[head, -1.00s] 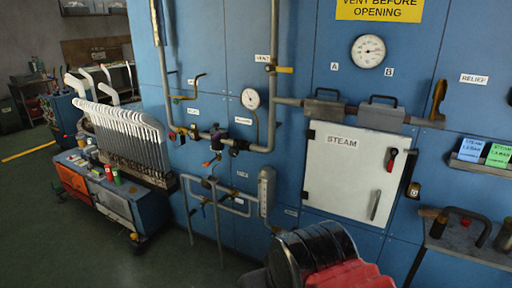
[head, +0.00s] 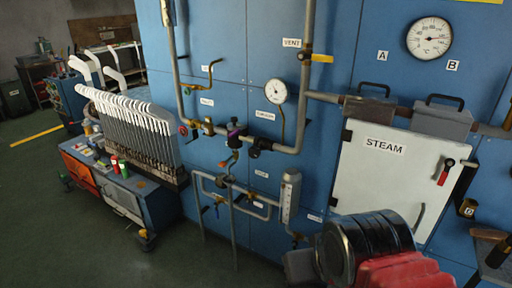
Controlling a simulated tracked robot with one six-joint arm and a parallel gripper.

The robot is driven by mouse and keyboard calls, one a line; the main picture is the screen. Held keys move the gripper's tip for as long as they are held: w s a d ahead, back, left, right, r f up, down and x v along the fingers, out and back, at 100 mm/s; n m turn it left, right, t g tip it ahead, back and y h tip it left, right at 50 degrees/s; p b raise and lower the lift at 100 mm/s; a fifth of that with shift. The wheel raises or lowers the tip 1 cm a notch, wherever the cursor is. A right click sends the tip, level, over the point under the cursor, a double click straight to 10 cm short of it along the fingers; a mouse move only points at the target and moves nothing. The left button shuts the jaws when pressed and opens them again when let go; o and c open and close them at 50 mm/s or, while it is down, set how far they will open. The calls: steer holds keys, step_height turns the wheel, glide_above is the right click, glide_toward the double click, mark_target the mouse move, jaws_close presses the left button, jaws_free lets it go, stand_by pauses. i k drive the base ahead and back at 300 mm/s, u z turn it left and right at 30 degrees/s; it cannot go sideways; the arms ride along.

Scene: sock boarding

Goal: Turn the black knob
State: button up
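My arm shows as black ribbed and red parts at the bottom right, in front of the panel. My gripper's fingers do not show in the head view.
The white steam door (head: 385,175) is closed, with a red-handled latch (head: 445,172). A small gauge (head: 275,92) and a large gauge (head: 431,39) are on the panel. A cart (head: 150,200) with a white-topped rack stands left. Open green floor lies in front.

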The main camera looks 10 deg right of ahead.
mark_target(254, 153)
steer(key=u, duration=0.4)
steer(key=i, duration=0.9)
steer(key=u, duration=0.6)
